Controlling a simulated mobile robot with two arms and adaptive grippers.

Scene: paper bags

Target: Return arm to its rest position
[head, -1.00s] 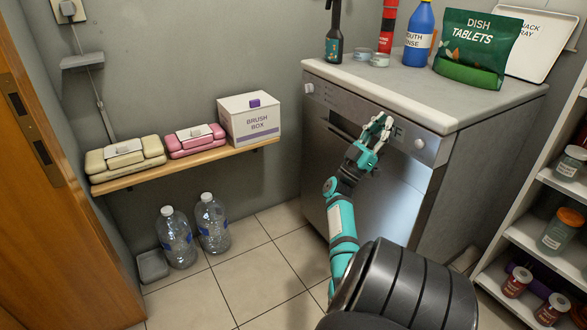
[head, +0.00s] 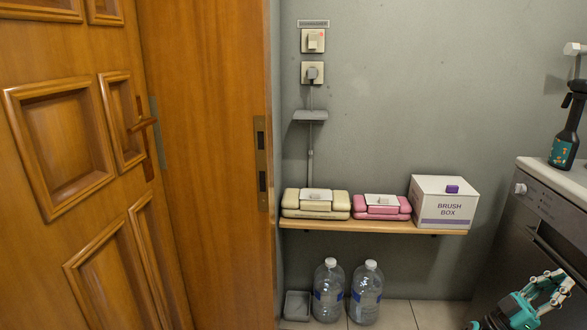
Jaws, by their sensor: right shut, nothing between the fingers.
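My right gripper (head: 560,279) shows at the lower right edge of the head view, teal with pale grey fingers. It is shut and empty, in front of the dark lower front of the dishwasher (head: 520,232). Most of my right arm is out of the picture below. My left arm and gripper are not in view.
A wooden door (head: 75,190) fills the left. A wall shelf (head: 345,226) holds a cream case (head: 300,205), a pink case (head: 372,210) and a brush box (head: 432,205). Water bottles (head: 328,290) and a grey tray (head: 297,305) stand below. A spray bottle (head: 563,140) stands on the dishwasher.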

